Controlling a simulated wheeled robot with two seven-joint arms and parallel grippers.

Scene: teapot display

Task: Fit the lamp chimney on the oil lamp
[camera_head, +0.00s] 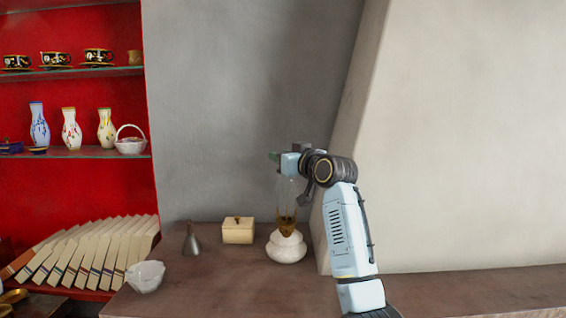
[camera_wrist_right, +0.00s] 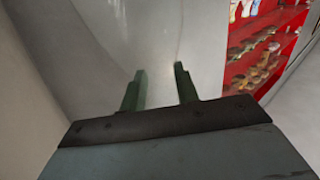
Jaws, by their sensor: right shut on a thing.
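The oil lamp (camera_head: 287,248) stands on the brown counter, with a rounded white base and a brass-coloured burner (camera_head: 286,224) on top. The clear glass chimney (camera_head: 287,190) is upright, directly above the burner in the head view. Its lower end meets or overlaps the burner; I cannot tell whether it is seated. My right gripper (camera_head: 277,158) is shut on the chimney near its top end. In the right wrist view the two dark green fingers (camera_wrist_right: 159,78) stand a little apart; the glass between them is hard to make out. My left gripper is not in view.
A cream lidded box (camera_head: 238,231), a grey narrow-necked vessel (camera_head: 192,240) and a white faceted bowl (camera_head: 146,276) stand left of the lamp on the counter (camera_head: 220,290). A pale slanted wall (camera_head: 460,140) rises close on the right. Red shelves with vases are far left.

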